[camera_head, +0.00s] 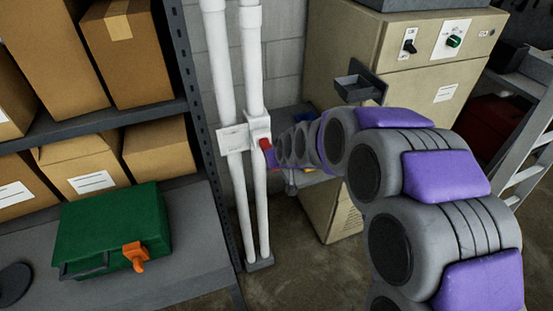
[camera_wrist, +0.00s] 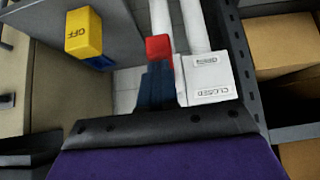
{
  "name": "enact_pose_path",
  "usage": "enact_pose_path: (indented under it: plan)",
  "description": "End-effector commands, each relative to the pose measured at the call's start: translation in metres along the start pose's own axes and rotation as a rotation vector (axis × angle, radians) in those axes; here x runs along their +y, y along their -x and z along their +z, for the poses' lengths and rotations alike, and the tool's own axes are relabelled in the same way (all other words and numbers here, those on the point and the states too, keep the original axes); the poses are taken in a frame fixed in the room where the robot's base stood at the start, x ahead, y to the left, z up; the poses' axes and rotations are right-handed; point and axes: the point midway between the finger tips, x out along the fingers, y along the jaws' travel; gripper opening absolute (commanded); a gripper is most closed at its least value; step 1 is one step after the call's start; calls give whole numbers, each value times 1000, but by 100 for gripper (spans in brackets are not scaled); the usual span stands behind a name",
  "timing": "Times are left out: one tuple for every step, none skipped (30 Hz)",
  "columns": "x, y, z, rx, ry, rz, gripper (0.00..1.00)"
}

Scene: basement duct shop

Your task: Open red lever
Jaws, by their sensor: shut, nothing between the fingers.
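The red lever (camera_head: 266,143) sits on the side of a white valve box (camera_head: 257,130) on white vertical pipes. In the wrist view the red end of the lever (camera_wrist: 158,47) is just left of the white box (camera_wrist: 208,80), whose labels include "CLOSED". My gripper (camera_wrist: 155,88), seen as dark blue fingers, is shut and empty. Its tips appear right by the red lever; I cannot tell whether they touch. In the head view my arm reaches in from the right, and its end by the lever is small and partly hidden.
A yellow block marked "OFF" (camera_wrist: 83,32) is left of the gripper. A beige cabinet (camera_head: 420,75) with switches stands right, close to my arm.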

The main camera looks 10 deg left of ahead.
Motion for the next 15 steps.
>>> enact_pose_path:
  plan:
    - [0, -2, 5, 24, -1, -2, 0]
    - [0, -3, 6, 39, -2, -3, 0]
    - [1, -4, 6, 63, -3, -3, 0]
    - [1, -4, 6, 81, -3, -2, 0]
    - [1, -5, 8, 96, -3, -3, 0]
    - [2, -6, 9, 119, -3, -3, 0]
    - [2, -7, 11, 134, -4, -4, 0]
    - [2, -8, 12, 151, -4, -3, 0]
    - [2, -8, 11, 176, -3, -2, 0]
    - [2, -10, 12, 191, -3, -2, 0]
    - [2, -10, 13, 206, -4, -2, 0]
    - [2, -11, 13, 203, -2, 0, 0]
    - [2, -12, 13, 203, -1, 0, 0]
    - [2, -13, 14, 202, 0, 0, 0]
    - [2, -14, 15, 201, 0, 1, 0]
